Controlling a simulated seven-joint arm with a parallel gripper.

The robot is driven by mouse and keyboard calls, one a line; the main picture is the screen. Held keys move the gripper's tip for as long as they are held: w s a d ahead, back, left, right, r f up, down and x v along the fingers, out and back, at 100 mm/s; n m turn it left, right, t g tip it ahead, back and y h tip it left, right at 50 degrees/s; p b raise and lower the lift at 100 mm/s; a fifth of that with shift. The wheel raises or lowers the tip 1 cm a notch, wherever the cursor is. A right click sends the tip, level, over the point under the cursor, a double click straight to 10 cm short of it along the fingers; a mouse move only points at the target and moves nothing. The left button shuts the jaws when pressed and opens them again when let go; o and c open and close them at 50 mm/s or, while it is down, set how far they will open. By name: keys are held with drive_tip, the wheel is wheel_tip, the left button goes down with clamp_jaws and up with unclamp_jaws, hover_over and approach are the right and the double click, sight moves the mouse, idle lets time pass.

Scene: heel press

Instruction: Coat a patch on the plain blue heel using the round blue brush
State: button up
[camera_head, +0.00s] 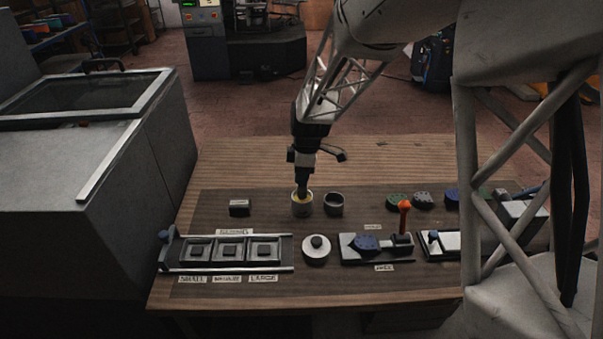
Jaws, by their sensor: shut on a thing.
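My gripper (302,178) points straight down over a small round pot (302,207) with a yellowish inside. It is shut on a dark, slim brush (301,192), whose lower end is in the pot's mouth. The brush's tip is hidden, and its shape and colour are too small to tell.
A second dark pot (334,205) stands close right of the first. An orange-topped lever (404,207) rises by the fixture. A rack with three square compartments (230,250) and a round knobbed lid (316,249) are in front. A small block (239,207) stands left.

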drive_tip(key=shift+f, duration=0.65)
idle(2.1)
drive_tip(key=shift+r, duration=3.6)
drive_tip(key=shift+w+d, duration=0.1)
drive_tip(key=shift+w, duration=0.05)
drive_tip(key=shift+w+d+r+m, duration=0.2)
drive_tip(key=shift+w+d+m, duration=0.05)
drive_tip(key=shift+w+m, duration=0.25)
drive_tip(key=w+d+r+m, duration=0.3)
drive_tip(key=w+d+m, duration=0.4)
drive_tip(key=w+m, duration=0.1)
drive_tip(key=w+d+r+m+t+h, duration=0.1)
drive_tip(key=w+d+r+m, duration=0.3)
drive_tip(key=w+d+m, duration=0.3)
drive_tip(key=shift+w+d+m, duration=0.3)
drive_tip(key=shift+w+m, duration=0.7)
drive_tip(key=shift+w, duration=0.8)
drive_tip(key=shift+s, duration=0.1)
